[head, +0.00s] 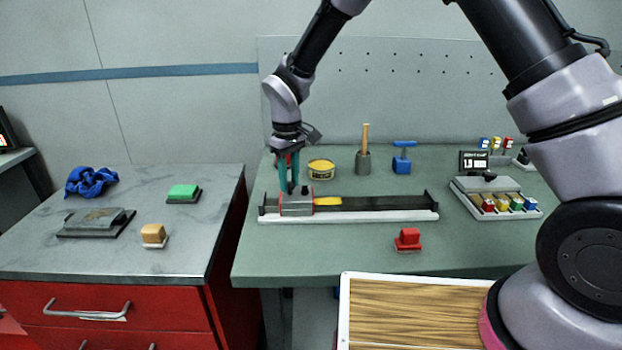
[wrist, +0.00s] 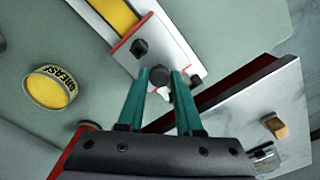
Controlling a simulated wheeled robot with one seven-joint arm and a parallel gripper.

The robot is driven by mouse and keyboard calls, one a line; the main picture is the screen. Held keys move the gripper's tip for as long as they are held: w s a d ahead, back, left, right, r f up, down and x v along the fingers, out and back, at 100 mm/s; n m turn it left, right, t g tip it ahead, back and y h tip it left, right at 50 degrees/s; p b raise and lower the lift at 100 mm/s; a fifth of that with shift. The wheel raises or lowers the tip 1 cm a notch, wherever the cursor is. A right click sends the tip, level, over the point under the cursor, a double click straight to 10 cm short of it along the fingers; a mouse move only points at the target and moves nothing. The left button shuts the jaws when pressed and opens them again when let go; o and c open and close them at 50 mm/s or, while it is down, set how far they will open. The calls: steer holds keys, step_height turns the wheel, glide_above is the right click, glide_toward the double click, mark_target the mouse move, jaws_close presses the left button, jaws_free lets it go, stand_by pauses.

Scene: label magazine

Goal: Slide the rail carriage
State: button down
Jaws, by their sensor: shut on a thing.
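The rail (head: 385,204) lies left to right on the green bench top, with a raised black stop at each end. The carriage (head: 297,208), a grey block with red edging, sits near the rail's left end. In the wrist view the carriage (wrist: 170,45) carries two dark knobs. My gripper (head: 289,190), with teal fingers, reaches down onto the carriage from above. In the wrist view my gripper (wrist: 161,77) is shut on the round dark knob (wrist: 159,74) between its fingertips. A yellow stretch of rail (head: 328,201) shows just right of the carriage.
A yellow grease tin (head: 321,169) stands behind the carriage. A cup with a wooden handle (head: 363,162) and a blue tool (head: 402,160) stand behind the rail. A red block (head: 408,239) is in front. A tray of coloured pieces (head: 497,199) is beyond the right end.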

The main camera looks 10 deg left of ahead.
steer(key=shift+s+a, duration=0.1)
steer(key=shift+a, duration=0.55)
steer(key=c, duration=0.6)
jaws_free()
step_height(320, 180, up, 11)
steer(key=shift+f, duration=0.1)
steer(key=shift+d, duration=0.1)
